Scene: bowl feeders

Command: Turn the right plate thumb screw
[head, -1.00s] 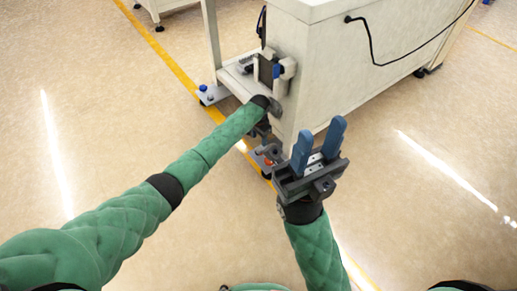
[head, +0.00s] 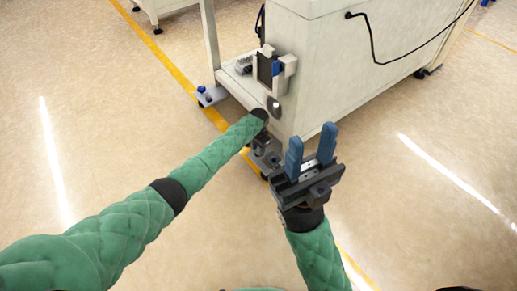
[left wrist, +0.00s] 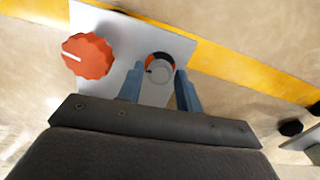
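A light metal plate (left wrist: 112,25) shows in the left wrist view. A ridged orange-red knob (left wrist: 88,55) with a white mark sits at its left. A grey round part (left wrist: 160,68) with a black and orange ring sits right of the knob, between my left fingertips. I cannot tell if the fingers touch it. My left gripper (left wrist: 158,82) has its blue fingers apart. In the head view it is low by the machine corner, where my arm hides most of the plate. My right gripper (head: 310,146) is open and empty, in front of the machine.
A white machine cabinet (head: 335,75) stands behind my grippers, with a black cable on its side. Another foot plate with a blue knob (head: 202,90) is at the left leg. Yellow tape (head: 182,80) runs along the floor. The floor at left and right is clear.

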